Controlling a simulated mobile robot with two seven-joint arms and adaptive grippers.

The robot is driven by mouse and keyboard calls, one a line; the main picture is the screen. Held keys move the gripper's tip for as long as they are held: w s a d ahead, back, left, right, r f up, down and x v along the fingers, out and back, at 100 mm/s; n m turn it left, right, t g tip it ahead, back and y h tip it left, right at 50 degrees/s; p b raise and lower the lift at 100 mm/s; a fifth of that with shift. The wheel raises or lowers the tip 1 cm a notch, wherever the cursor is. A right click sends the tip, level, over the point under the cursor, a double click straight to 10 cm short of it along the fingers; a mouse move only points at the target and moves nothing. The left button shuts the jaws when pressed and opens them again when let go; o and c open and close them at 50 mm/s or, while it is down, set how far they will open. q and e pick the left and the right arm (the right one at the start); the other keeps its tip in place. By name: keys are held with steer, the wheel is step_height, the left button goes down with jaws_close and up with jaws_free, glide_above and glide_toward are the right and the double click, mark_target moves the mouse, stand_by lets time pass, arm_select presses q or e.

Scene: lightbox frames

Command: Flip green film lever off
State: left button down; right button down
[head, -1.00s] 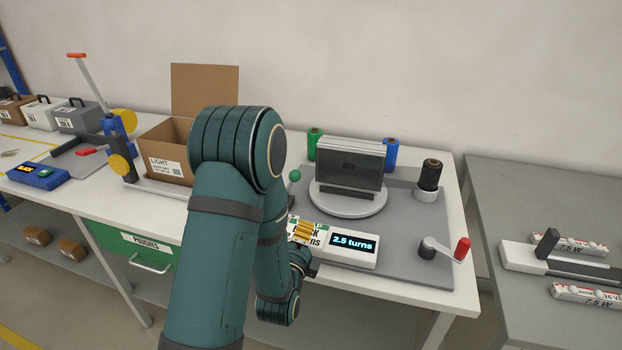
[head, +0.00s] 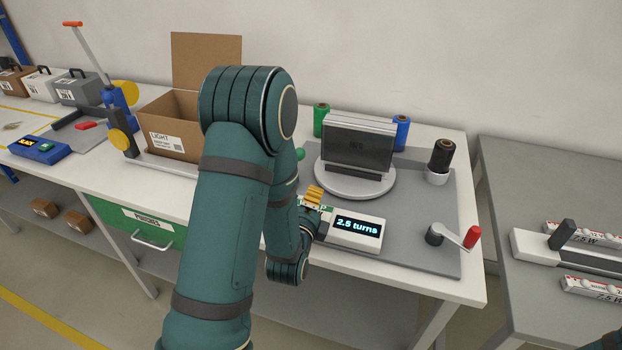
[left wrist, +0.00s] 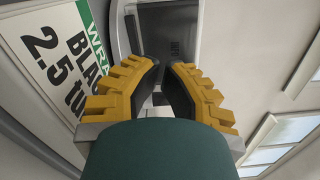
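The lever's green ball knob (head: 300,154) shows just right of my left arm in the head view, left of the turntable; its stem is hidden behind the arm. My left gripper (head: 314,192) is low over the left part of the wrapper's control panel (head: 352,229), whose display reads "2.5 turns". In the left wrist view the gripper's two yellow-backed fingers (left wrist: 164,72) lean together with a narrow gap and nothing held between them. The lever cannot be made out there. My right gripper is out of view.
A dark upright pack (head: 357,145) stands on the round turntable (head: 355,183). Green (head: 320,119), blue (head: 400,133) and black (head: 441,156) film rolls stand around it. A red-handled crank (head: 455,237) is at the right. An open carton (head: 172,125) stands left.

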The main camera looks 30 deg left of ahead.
arm_select(q)
steer(key=x, duration=0.9)
steer(key=shift+w+a, duration=0.1)
steer(key=shift+w, duration=0.1)
steer(key=shift+a+r, duration=0.25)
steer(key=shift+a, duration=0.75)
steer(key=shift+a+r, duration=0.2)
steer(key=shift+a, duration=0.75)
